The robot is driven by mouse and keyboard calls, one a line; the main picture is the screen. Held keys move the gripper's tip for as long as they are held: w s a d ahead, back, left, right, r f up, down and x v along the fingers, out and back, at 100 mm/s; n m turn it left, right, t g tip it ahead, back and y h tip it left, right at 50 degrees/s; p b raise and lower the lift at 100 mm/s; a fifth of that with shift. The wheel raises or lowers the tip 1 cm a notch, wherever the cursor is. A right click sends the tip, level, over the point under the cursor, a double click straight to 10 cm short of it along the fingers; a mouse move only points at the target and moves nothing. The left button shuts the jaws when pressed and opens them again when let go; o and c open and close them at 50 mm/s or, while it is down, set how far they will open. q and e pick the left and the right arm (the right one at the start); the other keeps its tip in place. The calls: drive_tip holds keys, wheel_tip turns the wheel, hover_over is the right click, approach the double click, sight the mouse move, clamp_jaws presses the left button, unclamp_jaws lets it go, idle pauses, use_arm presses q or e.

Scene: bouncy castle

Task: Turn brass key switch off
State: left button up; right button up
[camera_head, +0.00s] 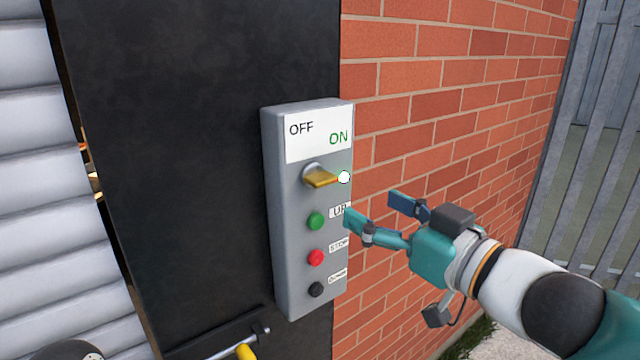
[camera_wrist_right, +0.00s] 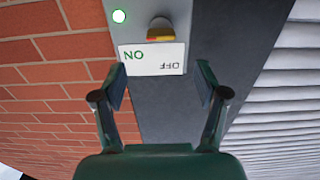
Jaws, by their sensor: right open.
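The brass key switch (camera_head: 320,178) sits on a tall grey control box (camera_head: 270,225), below a white label (camera_head: 318,133) reading OFF at left and ON at right. The key's flat handle points right, toward the lit white lamp (camera_head: 344,177) with a green rim. My right gripper (camera_head: 375,212) is open and empty, right of the box and apart from the key. In the right wrist view the key (camera_wrist_right: 160,32) and the label (camera_wrist_right: 152,58) appear upside down, beyond the open fingers (camera_wrist_right: 163,85). My left gripper is not in view.
Below the key are a green UP button (camera_head: 316,221), a red STOP button (camera_head: 316,257) and a black button (camera_head: 317,289). A brick wall (camera_head: 430,90) lies right of the box, a dark panel (camera_head: 190,150) left. A yellow-handled lever (camera_head: 246,351) is at the bottom.

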sight(328, 184)
drive_tip(key=x, duration=1.2)
drive_tip(key=shift+w+a, duration=0.15)
